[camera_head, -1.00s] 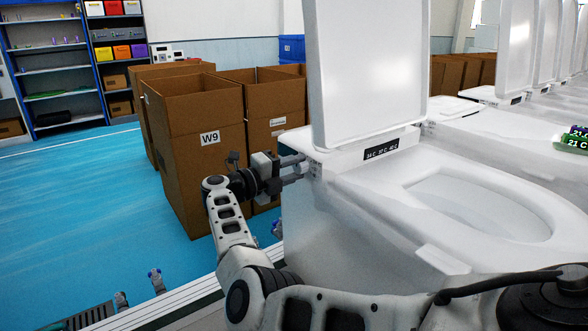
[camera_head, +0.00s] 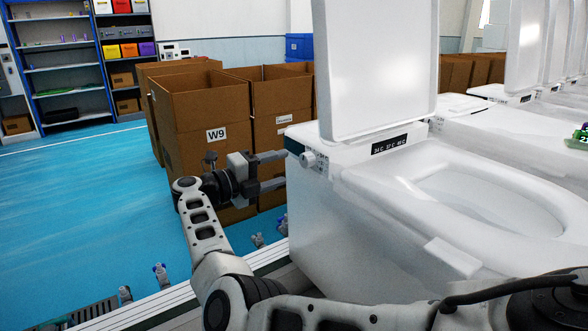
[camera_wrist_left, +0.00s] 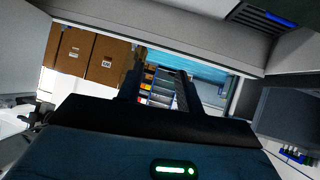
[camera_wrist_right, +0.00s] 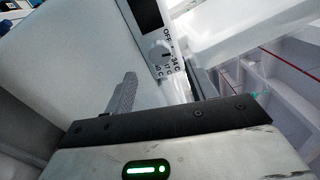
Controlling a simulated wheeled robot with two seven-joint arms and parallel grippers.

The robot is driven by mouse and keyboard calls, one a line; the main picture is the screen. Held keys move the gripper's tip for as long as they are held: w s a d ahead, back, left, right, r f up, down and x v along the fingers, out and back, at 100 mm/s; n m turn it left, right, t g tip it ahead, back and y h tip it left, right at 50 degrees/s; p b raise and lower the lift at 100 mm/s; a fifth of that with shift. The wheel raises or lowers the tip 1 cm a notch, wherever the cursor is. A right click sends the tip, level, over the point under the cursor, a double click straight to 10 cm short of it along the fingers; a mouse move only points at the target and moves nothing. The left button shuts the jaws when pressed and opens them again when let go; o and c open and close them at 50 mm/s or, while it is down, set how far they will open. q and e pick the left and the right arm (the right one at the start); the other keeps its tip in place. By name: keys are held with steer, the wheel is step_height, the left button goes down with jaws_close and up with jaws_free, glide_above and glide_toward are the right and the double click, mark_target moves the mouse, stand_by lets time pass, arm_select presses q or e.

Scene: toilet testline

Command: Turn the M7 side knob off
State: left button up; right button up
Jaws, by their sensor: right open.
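A small white side knob (camera_head: 308,160) sticks out from the left side of the nearest white toilet (camera_head: 330,225). In the right wrist view the knob (camera_wrist_right: 160,55) has OFF, 34 C, 37 C and 40 C printed beside it; its exact setting is hard to read. No M7 mark is legible. My right gripper (camera_head: 284,168) is open and empty, just left of the knob, with its fingertips apart from it. My left gripper (camera_wrist_left: 158,80) is open with nothing between its fingers; it is outside the head view.
The toilet's raised lid (camera_head: 375,70) stands above the knob. Cardboard boxes, one marked W9 (camera_head: 205,160), stand behind my right gripper. More toilets line up to the right. Blue floor (camera_head: 80,200) lies open at left, with shelves (camera_head: 65,70) at the back.

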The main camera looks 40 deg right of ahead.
steer(key=w+a+b, duration=0.1)
steer(key=a+b, duration=0.1)
steer(key=a, duration=0.7)
steer(key=shift+s+a, duration=0.1)
